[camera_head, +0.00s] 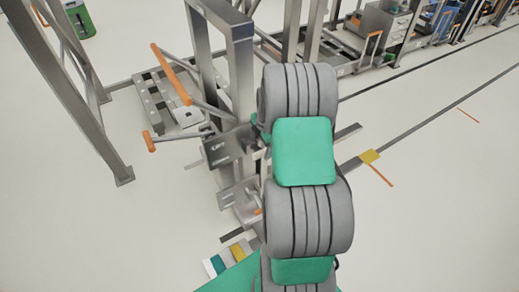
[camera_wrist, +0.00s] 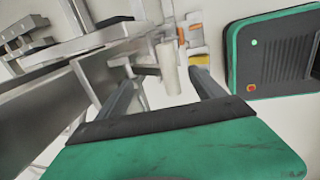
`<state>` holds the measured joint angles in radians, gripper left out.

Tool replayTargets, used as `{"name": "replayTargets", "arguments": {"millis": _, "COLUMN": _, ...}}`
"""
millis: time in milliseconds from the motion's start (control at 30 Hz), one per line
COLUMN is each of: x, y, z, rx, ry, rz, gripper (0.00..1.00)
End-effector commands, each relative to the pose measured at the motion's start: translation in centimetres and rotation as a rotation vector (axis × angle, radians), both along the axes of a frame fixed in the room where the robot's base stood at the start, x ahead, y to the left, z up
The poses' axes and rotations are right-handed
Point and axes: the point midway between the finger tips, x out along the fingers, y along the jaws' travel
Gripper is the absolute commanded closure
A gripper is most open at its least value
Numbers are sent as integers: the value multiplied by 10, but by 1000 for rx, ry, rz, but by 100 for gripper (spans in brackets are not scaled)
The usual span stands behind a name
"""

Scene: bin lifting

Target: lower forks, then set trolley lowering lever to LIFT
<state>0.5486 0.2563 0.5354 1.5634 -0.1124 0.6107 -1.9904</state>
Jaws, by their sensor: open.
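The steel trolley (camera_head: 240,75) stands upright in the head view, left of my arm. A long bar with an orange grip (camera_head: 170,73) sticks out to its left. A shorter lever with an orange knob (camera_head: 150,142) lies below it. A dark plate marked LIFT (camera_head: 222,149) is low on the mast. I cannot make out the forks for certain. In the wrist view my gripper (camera_wrist: 163,82) is open, with its two dark fingers apart. A pale cylinder (camera_wrist: 168,68) appears between and beyond the fingertips; I cannot tell whether they touch it. My arm hides the gripper in the head view.
A steel frame (camera_head: 75,85) stands at the left. A green box (camera_head: 81,20) is at the far left, and a green-edged dark panel (camera_wrist: 275,55) is at the right of the wrist view. Other trolleys line the back. The floor at right is mostly clear.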

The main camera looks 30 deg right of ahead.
Motion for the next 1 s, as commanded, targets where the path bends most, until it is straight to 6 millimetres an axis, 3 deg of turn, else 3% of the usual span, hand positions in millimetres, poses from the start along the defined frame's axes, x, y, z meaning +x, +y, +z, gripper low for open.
{"name": "replayTargets", "arguments": {"millis": 200, "x": 7, "y": 0, "z": -33, "rx": 1, "ry": 1, "rz": 0, "gripper": 21}}
{"name": "replayTargets", "arguments": {"millis": 500, "x": 8, "y": 0, "z": -38, "rx": 0, "ry": -1, "rz": -1, "gripper": 21}}
{"name": "replayTargets", "arguments": {"millis": 1000, "x": 8, "y": 1, "z": -38, "rx": 0, "ry": 0, "rz": -1, "gripper": 62}}
